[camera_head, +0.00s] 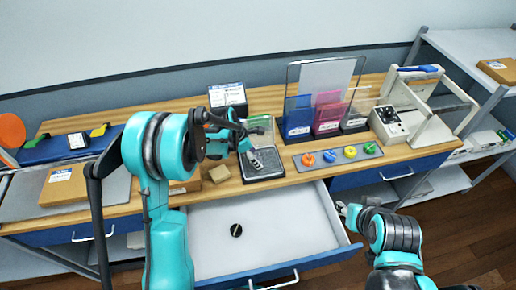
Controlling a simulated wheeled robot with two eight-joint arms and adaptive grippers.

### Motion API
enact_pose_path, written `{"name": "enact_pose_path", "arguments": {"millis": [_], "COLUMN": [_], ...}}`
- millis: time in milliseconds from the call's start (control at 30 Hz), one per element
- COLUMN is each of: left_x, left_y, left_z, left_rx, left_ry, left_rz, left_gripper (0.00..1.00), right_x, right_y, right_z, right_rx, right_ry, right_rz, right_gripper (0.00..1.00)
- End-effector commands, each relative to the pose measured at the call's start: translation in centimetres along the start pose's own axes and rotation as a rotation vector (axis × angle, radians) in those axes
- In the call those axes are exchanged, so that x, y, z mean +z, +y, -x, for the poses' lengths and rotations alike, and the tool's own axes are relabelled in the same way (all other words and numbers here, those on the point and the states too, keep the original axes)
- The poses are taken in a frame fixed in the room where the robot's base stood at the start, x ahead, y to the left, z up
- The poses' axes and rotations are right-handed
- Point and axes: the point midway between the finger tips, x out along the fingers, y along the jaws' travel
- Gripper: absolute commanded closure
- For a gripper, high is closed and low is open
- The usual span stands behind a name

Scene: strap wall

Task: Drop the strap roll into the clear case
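A small, dark, round item with a pale stripe (236,230), possibly the strap roll, lies in the open white drawer. A case with a dark, speckled base (268,177) and a raised see-through lid stands at the table's front edge, just above the drawer; it looks like the clear case. My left gripper (256,162) is over this case, pointing down into it. Its fingers are small, and I cannot tell whether they hold anything. My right gripper (342,209) is by the drawer's right wall, away from the case; its finger opening is unclear.
The drawer (290,228) is pulled out below the tabletop. Coloured knobs on a grey strip (338,157) lie right of the case. A clear organiser (326,118) stands behind, a white-framed machine (420,115) at right.

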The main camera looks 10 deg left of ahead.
Motion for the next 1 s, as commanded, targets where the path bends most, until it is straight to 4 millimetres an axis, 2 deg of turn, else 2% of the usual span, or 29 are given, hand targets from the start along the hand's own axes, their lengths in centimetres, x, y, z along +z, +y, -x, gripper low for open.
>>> {"name": "enact_pose_path", "arguments": {"millis": [233, 333, 800, 1000], "left_x": [0.0, 0.0, 0.0, 0.0], "left_y": [0.0, 0.0, 0.0, 0.0], "left_z": [0.2, 1.0, 10.2, 11.9], "left_rx": [0.000, 0.000, 0.001, 0.000], "left_ry": [0.000, 0.000, 0.000, 0.000], "left_rz": [0.000, 0.001, 0.002, 0.000], "left_gripper": [0.36, 0.36, 0.36, 0.36], "right_x": [0.0, 0.0, 0.0, 0.0], "right_y": [0.0, 0.0, 0.0, 0.0], "right_z": [0.0, 0.0, 0.0, 0.0], "right_rx": [0.000, 0.000, 0.000, 0.000], "right_ry": [0.000, 0.000, 0.000, 0.000], "right_rz": [0.000, 0.000, 0.000, 0.000], "right_gripper": [0.60, 0.60, 0.60, 0.60]}}
